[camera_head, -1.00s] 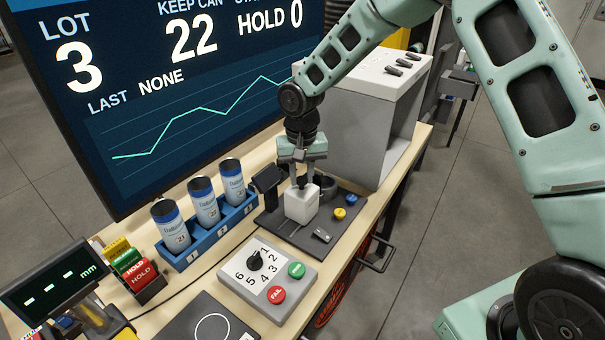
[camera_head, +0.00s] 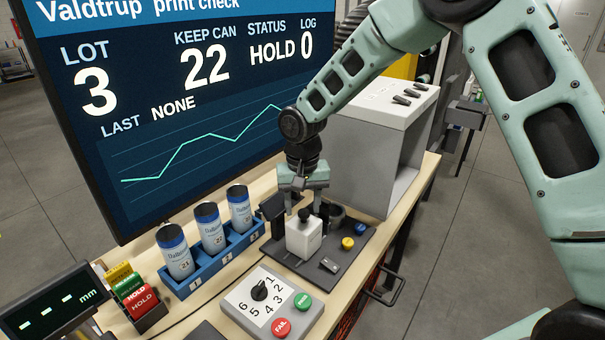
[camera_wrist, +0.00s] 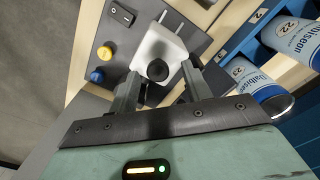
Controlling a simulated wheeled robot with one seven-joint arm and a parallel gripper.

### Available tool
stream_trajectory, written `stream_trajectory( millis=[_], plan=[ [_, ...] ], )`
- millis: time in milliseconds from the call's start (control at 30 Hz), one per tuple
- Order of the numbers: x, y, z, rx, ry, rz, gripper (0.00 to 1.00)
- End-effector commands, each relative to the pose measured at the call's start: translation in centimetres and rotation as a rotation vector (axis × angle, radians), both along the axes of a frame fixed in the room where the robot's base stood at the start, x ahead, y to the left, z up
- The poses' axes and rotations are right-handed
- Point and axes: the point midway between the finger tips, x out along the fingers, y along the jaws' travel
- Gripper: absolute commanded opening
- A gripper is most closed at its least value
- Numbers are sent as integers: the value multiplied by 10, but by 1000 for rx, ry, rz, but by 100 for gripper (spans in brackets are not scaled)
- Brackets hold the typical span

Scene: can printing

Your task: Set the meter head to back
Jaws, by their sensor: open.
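The meter head is a white block (camera_head: 303,238) with a black knob (camera_head: 304,215) on top, on a dark base plate (camera_head: 345,265) on the bench. It also shows in the wrist view as a white block (camera_wrist: 160,45) with the black knob (camera_wrist: 157,70) towards me. My gripper (camera_head: 303,207) is above the head, pointing down, with its fingers apart. In the wrist view my gripper (camera_wrist: 158,90) has one finger on each side of the knob, with visible gaps, so it is not closed on it. Any "back" marking is too small to read.
The plate carries a yellow button (camera_head: 347,243), a blue button (camera_head: 360,229) and a small switch (camera_head: 329,265). A blue rack (camera_head: 217,265) with three cans stands left. A dial box (camera_head: 270,305) is in front, and a grey housing (camera_head: 365,150) stands behind to the right.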

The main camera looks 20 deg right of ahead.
Motion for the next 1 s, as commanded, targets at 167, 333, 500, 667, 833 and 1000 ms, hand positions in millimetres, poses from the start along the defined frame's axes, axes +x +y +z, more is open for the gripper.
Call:
stream_trajectory(
  millis=[167, 333, 500, 667, 833, 1000],
  plan=[
    [2, 0, 35, 2, -9, -1, 49],
    [1, 0, 75, 2, -7, 0, 49],
    [1, 0, 114, 1, -6, 0, 49],
    [0, 1, 142, 1, -4, 2, 49],
    [0, 1, 158, 2, -1, 2, 49],
    [0, 1, 162, 1, 1, 2, 49]
  ],
)
